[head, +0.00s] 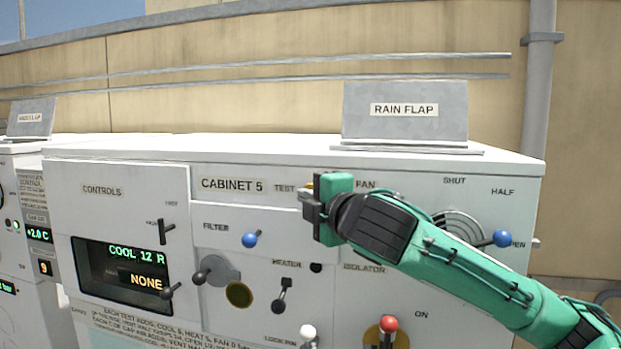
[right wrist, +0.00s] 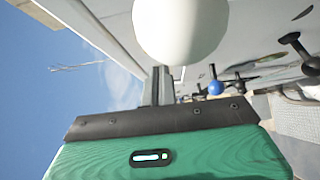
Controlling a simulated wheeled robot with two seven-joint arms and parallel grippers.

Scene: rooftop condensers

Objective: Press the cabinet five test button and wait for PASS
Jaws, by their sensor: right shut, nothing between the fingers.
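Cabinet 5 (head: 120,170) is a white cabinet with a labelled control panel. The TEST label (head: 284,188) is right of the cabinet's name plate. My right gripper (head: 308,200) is shut and empty, with its fingers at the panel just right of that label. A small yellowish part shows at the fingers; the button itself is mostly hidden and I cannot tell whether it is touched. The fingers also show in the right wrist view (right wrist: 160,86). The display (head: 125,272) reads "COOL 12 R" and "NONE"; no PASS shows. My left gripper is not in view.
A blue filter knob (head: 250,240) and heater switch (head: 283,291) sit below the gripper. A blue-tipped fan lever (head: 502,238) and red-tipped isolator lever (head: 388,324) are near my right arm. A large white rounded thing (right wrist: 180,28) is close in the right wrist view.

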